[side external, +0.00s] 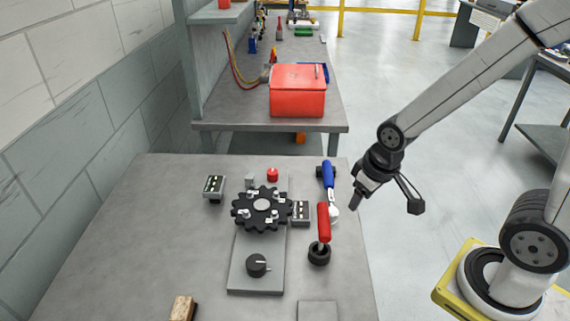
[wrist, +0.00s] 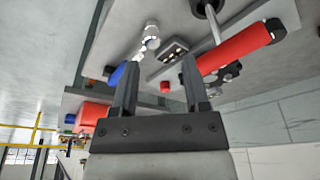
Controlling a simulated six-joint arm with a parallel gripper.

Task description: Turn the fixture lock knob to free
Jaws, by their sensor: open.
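The black lock knob (side external: 256,265) sits on the near part of a grey fixture plate (side external: 242,284) on the bench. A white pointer mark on it points to the right. I cannot pick out this knob in the wrist view. A black toothed wheel (side external: 262,205) lies on the plate behind the knob. My gripper (side external: 386,206) is open and empty, up and to the right of the knob, near the bench's right edge. Its two spread fingers also show in the wrist view (wrist: 158,70), with nothing between them.
A wooden block (side external: 183,308) lies at front left. The bench's left side is clear.

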